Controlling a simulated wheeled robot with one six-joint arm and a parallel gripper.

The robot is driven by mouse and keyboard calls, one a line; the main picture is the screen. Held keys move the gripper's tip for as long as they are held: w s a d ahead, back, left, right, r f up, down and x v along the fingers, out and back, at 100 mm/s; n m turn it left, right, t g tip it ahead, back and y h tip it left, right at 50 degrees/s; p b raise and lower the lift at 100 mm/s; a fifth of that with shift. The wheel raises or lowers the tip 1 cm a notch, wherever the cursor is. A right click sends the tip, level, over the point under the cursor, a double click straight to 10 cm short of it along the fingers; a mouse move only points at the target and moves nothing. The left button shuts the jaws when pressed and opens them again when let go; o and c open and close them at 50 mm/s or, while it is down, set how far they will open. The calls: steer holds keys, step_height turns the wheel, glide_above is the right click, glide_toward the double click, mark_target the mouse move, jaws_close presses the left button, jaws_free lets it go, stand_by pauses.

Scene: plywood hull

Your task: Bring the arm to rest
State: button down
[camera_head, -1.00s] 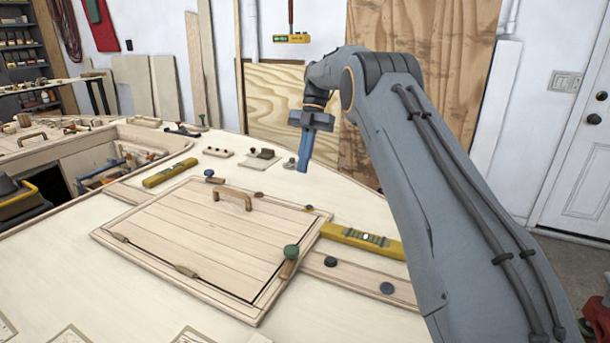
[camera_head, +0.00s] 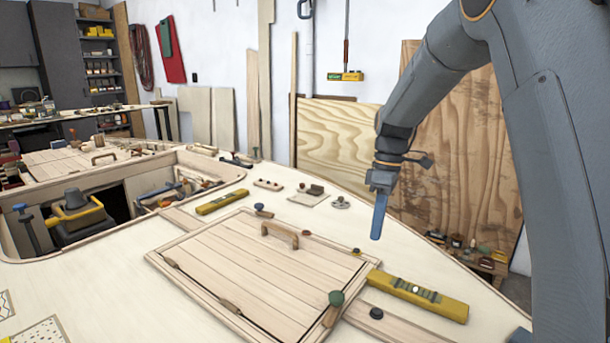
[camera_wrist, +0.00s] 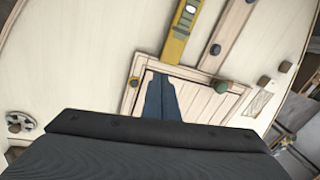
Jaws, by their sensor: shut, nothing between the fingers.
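My gripper (camera_head: 377,218) hangs from my raised arm at the right of the head view, its blue fingers pointing down above the plywood deck (camera_head: 440,247). The fingers are shut with nothing between them. In the wrist view the closed blue fingers (camera_wrist: 160,100) show against the wooden hatch panel (camera_wrist: 208,101). In the head view the hatch panel (camera_head: 250,270) lies to the left of and below the gripper, with a wooden handle (camera_head: 280,235) on it. The gripper appears clear of the deck.
A yellow level (camera_head: 420,298) lies right of the hatch panel, and another yellow level (camera_head: 222,201) lies beyond it. A green knob (camera_head: 336,298) stands at the panel's near corner. An open compartment with a yellow-and-dark tool (camera_head: 78,215) is at the left. Plywood sheets (camera_head: 335,145) lean behind.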

steer(key=s+f+m, duration=0.1)
steer(key=s+m, duration=0.3)
steer(key=s, duration=0.5)
steer(key=s+d+f+m+t+h+p, duration=0.1)
steer(key=s+m, duration=0.3)
steer(key=s, duration=0.5)
steer(key=s+f+m+t+p, duration=0.1)
steer(key=s+f+m, duration=0.2)
steer(key=s, duration=0.6)
steer(key=shift+d+m, duration=0.3)
steer(key=shift+m, duration=0.8)
